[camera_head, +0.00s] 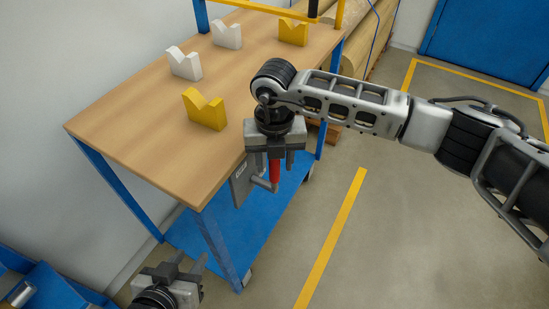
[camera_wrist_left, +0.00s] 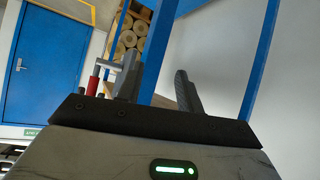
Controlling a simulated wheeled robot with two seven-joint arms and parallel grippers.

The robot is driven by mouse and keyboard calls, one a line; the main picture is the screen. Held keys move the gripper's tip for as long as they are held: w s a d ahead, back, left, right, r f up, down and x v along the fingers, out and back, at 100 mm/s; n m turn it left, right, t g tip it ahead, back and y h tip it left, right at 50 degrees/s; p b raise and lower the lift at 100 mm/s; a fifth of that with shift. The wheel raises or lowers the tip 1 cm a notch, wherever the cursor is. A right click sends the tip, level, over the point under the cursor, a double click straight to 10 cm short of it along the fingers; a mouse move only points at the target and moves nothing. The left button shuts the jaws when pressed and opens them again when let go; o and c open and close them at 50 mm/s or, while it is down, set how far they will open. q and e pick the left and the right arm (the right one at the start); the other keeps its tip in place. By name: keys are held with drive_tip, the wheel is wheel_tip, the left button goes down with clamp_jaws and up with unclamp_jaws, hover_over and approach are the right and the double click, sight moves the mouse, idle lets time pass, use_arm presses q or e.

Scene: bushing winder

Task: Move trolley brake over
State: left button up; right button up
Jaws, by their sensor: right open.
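The trolley (camera_head: 130,125) has a wooden top and blue legs. Its brake is a red upright handle (camera_head: 274,172) on a grey lever beside a grey plate (camera_head: 243,180) at the trolley's near right edge. My right gripper (camera_head: 271,162) points down over the red handle, open. The handle shows between its fingers, and I cannot tell whether they touch it. My left gripper (camera_head: 191,262) is low at the bottom left, open and empty, apart from the brake. The red handle (camera_wrist_left: 92,85) also shows in the left wrist view, left of the left fingers.
White V-blocks (camera_head: 185,64) and yellow V-blocks (camera_head: 205,110) stand on the trolley top. A blue lower shelf (camera_head: 260,225) lies beneath. Blue bins (camera_head: 40,285) are at the bottom left. The floor at right is clear, with yellow lines.

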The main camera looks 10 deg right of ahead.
clamp_jaws()
drive_tip(key=shift+w+d, duration=0.1)
